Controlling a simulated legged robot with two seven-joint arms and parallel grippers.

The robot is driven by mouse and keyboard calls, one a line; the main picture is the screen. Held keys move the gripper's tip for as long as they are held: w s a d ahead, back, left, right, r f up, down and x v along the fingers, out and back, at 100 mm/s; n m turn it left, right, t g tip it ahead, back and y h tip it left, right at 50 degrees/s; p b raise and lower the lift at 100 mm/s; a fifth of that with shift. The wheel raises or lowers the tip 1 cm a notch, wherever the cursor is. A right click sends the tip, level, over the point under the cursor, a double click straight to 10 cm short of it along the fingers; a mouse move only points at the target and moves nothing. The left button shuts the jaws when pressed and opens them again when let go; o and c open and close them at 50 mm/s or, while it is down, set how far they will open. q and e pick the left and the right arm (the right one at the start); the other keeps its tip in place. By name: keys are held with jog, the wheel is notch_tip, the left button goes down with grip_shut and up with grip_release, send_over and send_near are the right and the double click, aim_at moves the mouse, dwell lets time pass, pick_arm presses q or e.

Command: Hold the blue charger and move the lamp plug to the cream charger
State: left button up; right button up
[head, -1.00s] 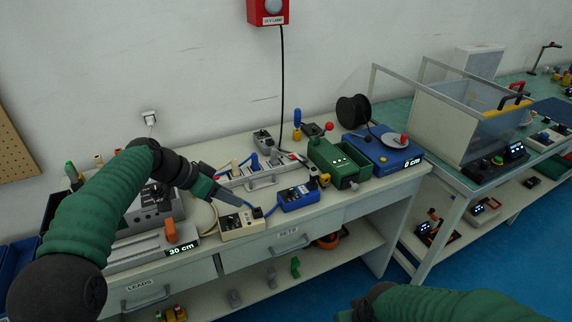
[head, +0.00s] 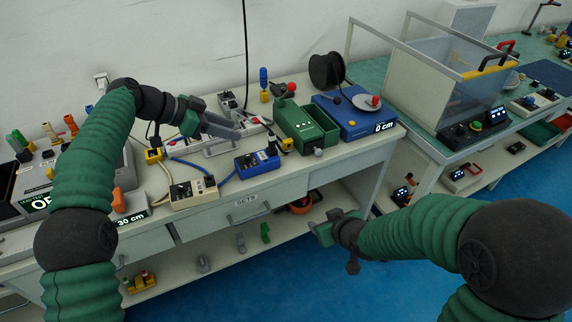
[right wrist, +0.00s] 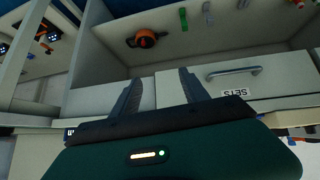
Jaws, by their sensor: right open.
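The blue charger (head: 258,162) sits near the front edge of the bench in the head view. The cream charger (head: 193,192) is to its left, also near the edge, with leads beside it. A black lamp cord (head: 246,50) hangs down the wall to the bench; I cannot make out its plug. A yellow and black connector (head: 287,145) is right of the blue charger. My left gripper (head: 238,132) is above the bench, behind and left of the blue charger; its jaw state is unclear. My right gripper (head: 318,230) is open and empty in front of the bench, below its top.
A green box (head: 306,130) and a blue spool unit (head: 355,115) stand right of the chargers. A grey power strip (head: 215,140) lies behind them. The right wrist view shows a drawer handle (right wrist: 233,72) and an orange item (right wrist: 147,39) on the lower shelf.

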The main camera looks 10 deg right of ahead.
jog(key=w+a+r+n+t+y, duration=0.2)
jog(key=w+a+r+t+y, duration=0.15)
jog(key=w, duration=0.35)
jog(key=t+y, duration=0.3)
jog(key=y, duration=0.1)
send_near(274, 148)
jog(key=a, duration=0.2)
jog(key=shift+n, duration=0.3)
jog(key=w+a, duration=0.1)
jog(key=w, duration=0.2)
jog(key=w+a+f, duration=0.1)
jog(key=w, duration=0.2)
jog(key=w+a, duration=0.1)
jog(key=w, duration=0.2)
jog(key=shift+w+f, duration=0.3)
jog(key=shift+w, duration=0.05)
jog(key=x, duration=0.4)
jog(key=shift+s+a, duration=0.1)
jog(key=shift+a, duration=0.4)
jog(key=shift+d, duration=0.4)
jog(key=shift+c, duration=1.8)
jog(key=shift+a, duration=0.2)
grip_shut()
pick_arm(q)
jog(key=shift+d, duration=1.15)
